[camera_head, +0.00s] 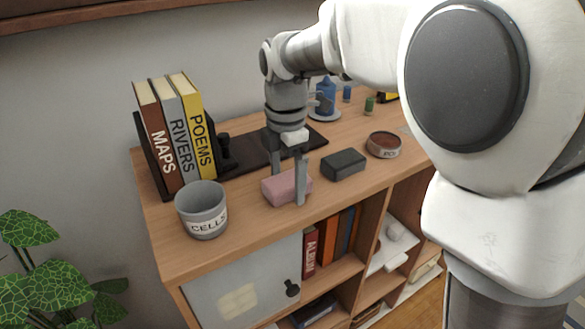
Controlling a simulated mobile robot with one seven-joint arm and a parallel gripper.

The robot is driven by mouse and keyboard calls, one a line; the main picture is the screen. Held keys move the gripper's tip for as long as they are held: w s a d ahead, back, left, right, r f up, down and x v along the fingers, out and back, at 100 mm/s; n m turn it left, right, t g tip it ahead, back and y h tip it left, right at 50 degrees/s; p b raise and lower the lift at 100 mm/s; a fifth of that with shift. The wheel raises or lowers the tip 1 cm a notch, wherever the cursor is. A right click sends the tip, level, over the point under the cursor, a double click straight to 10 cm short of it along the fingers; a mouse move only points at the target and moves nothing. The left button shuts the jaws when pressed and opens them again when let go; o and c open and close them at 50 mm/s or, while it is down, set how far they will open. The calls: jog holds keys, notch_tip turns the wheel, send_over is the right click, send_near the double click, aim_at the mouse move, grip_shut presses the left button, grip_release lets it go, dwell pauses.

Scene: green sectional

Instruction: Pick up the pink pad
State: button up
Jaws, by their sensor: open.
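The pink pad (275,188) is a small block lying on the wooden cabinet top (246,233), near its front edge. My gripper (288,190) points down over the pad. One finger is in front of the pad and the other shows at its back left, so the fingers are on either side of it. The jaws are open. The front finger hides part of the pad, and I cannot tell whether either finger touches it.
A grey mug labelled CELLS (202,211) stands left of the pad. A dark grey block (344,164) lies close to its right, with a round brown tin (384,145) beyond. Upright books (176,130) stand at the back left. A dark mat (250,151) lies behind.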

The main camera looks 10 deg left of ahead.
aim_at(287, 179)
jog(key=shift+f, duration=0.25)
jog(key=c, duration=1.4)
jog(key=shift+r, duration=0.5)
notch_tip(287, 179, up, 3)
jog(key=shift+f, duration=0.15)
jog(key=s+d+r, duration=0.2)
jog(key=d, duration=0.1)
jog(key=s+d+r, duration=0.2)
jog(key=d+r, duration=0.1)
jog(key=s+d+r+b, duration=0.1)
jog(key=s+d+r, duration=0.1)
jog(key=d, duration=0.2)
jog(key=shift+s+r, duration=0.15)
